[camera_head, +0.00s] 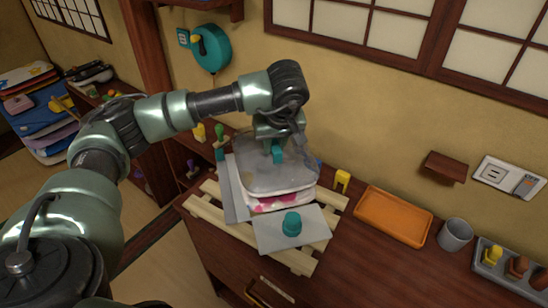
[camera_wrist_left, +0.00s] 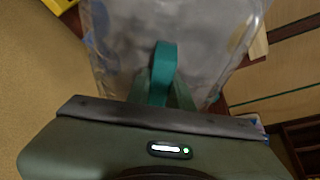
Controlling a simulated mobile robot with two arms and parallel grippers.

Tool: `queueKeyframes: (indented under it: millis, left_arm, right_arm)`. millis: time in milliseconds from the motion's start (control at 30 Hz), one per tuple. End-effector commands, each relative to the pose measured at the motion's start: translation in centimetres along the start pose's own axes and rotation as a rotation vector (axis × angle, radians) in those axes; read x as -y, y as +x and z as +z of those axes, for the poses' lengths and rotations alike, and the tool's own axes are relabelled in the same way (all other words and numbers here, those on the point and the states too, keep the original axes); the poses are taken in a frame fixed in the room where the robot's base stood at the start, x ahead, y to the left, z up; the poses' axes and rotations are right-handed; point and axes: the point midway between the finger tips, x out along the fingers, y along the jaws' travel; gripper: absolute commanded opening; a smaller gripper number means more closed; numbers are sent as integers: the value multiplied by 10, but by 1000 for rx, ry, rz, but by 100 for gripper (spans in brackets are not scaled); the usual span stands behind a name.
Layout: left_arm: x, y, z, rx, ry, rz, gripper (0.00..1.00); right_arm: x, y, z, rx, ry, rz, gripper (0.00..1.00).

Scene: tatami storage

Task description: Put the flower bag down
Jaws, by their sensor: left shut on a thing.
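The flower bag (camera_head: 272,178) has a clear greyish top and a white lower part with pink flowers. It is over the pale slatted wooden rack (camera_head: 206,211) on the dark wooden cabinet. I cannot tell whether its underside touches the rack. My left gripper (camera_head: 278,152) comes down from above and is shut on the bag's teal tab. In the left wrist view the teal tab (camera_wrist_left: 163,68) stands between the fingers, with the clear bag (camera_wrist_left: 205,40) behind it. My right gripper is not in view.
Grey plates (camera_head: 268,238) lie on the rack, one with a teal knob (camera_head: 292,223). To the right are a yellow clip-like thing (camera_head: 342,181), an orange tray (camera_head: 393,215), a grey cup (camera_head: 455,235) and a grey holder (camera_head: 490,262). The wall is close behind.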

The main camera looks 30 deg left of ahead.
Motion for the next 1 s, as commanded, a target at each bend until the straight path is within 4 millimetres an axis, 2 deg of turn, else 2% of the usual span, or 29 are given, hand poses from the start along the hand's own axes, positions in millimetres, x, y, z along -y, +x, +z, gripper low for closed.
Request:
queueKeyframes:
  millis: [233, 500, 900, 933, 1000]
  left_arm:
    - [0, 19, 8, 0, 0, -1, 0]
    - [0, 51, 20, -1, -1, 0, 0]
    - [-1, 57, 23, -2, -1, 2, 0]
    - [0, 56, 23, 0, 0, 0, 30]
    - [0, 56, 23, 0, 0, 0, 43]
  right_arm:
    - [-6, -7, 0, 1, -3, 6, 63]
    - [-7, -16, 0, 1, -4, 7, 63]
    - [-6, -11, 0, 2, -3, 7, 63]
    - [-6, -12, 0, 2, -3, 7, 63]
    - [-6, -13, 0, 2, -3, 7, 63]
